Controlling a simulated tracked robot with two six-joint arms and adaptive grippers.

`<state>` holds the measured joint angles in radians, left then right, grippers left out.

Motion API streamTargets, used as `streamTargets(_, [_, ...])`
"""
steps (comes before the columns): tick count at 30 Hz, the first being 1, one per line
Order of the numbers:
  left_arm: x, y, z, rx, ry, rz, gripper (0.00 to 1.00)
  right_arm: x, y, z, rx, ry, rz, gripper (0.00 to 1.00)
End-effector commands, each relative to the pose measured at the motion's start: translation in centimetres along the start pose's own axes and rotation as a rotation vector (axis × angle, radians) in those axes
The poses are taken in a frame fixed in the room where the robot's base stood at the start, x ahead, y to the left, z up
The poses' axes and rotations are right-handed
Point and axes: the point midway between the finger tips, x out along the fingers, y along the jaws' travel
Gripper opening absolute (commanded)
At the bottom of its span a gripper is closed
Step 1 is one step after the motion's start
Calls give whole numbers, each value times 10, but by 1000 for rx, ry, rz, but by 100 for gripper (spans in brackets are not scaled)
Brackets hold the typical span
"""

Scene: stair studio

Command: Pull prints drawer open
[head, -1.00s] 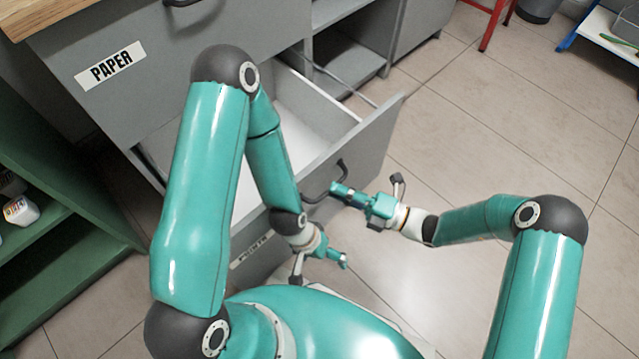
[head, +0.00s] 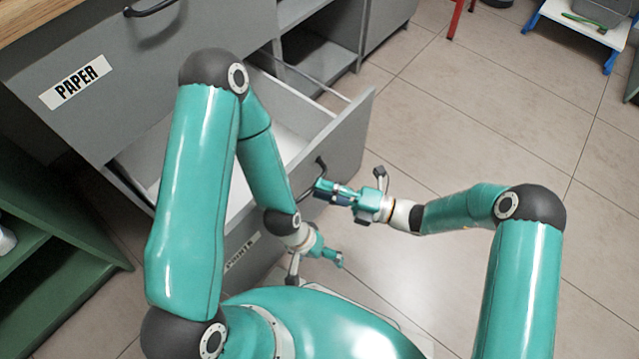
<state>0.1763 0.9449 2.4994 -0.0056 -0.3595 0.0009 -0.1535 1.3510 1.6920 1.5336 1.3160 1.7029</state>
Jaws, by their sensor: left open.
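The grey prints drawer (head: 345,135) stands pulled well out of the cabinet, with its white inside partly showing. A lower label (head: 243,250) on the cabinet is partly hidden and hard to read. The drawer's dark bar handle (head: 321,164) is on its front face. My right gripper (head: 322,189) is at that handle, its fingers together and covering the handle's middle; it appears shut on it. My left gripper (head: 318,262) is open and empty, low in front of the cabinet, below the handle. My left arm hides part of the drawer.
A closed drawer labelled PAPER (head: 75,82) is above. A green shelf (head: 60,240) stands at the left. Open grey shelving (head: 320,60) is behind the drawer. A white step stool (head: 585,28) is at the far right. The tiled floor (head: 480,120) at the right is clear.

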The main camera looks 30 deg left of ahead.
Motion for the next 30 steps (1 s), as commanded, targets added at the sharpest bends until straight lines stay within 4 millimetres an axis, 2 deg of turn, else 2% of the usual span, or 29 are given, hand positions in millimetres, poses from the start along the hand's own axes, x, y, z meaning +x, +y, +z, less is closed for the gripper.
streamTargets(5, [0,0,0,0,0,0,100,-20,0,2,0,-6,1,36])
streamTargets(18, [0,0,0,0,-1,0,100,-102,-1,5,0,-5,0,36])
streamTargets(24, [0,0,0,0,-1,0,100,-118,-1,5,0,-3,0,36])
streamTargets(30, [0,0,0,0,-1,0,100,-119,-1,5,1,-2,0,36])
